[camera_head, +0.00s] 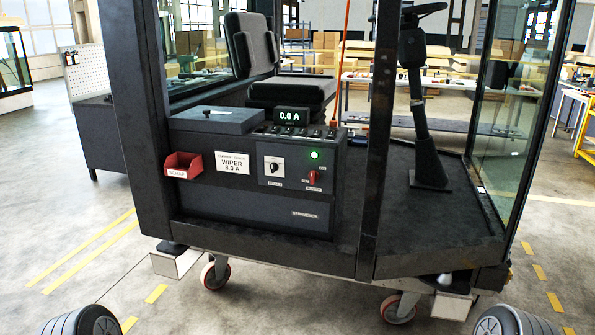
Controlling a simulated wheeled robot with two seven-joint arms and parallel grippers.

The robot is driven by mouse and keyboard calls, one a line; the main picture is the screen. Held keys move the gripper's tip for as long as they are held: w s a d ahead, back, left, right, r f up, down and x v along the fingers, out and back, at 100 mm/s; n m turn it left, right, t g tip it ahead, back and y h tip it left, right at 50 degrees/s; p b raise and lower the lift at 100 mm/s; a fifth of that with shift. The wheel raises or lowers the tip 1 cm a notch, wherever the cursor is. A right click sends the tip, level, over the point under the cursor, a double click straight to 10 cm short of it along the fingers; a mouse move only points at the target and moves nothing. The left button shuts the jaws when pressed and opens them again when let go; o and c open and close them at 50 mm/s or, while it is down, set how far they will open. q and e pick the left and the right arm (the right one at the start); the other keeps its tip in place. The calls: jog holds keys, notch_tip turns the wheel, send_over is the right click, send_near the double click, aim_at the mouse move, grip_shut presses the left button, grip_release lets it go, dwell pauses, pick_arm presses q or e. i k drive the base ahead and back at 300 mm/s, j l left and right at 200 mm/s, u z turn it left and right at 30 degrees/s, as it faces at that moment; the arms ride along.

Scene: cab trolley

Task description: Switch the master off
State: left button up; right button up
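The display (289,116) on top reads 0.0 A. Neither gripper shows; only rounded dark parts, apparently of my arms, appear at the bottom edge, well apart from the panel.
A red bin (183,165) and a white card reading WIPER 8.0 A (232,162) are on the box front. A row of small switches (300,131) lies below the display. A dark cab post (380,130) stands right of the panel. The seat (285,85) is behind.

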aim_at(314, 175)
jog(key=i+j, duration=0.85)
jog(key=j, duration=0.15)
jog(key=i+j+u, duration=0.1)
jog(key=i+j, duration=0.75)
jog(key=j, duration=0.15)
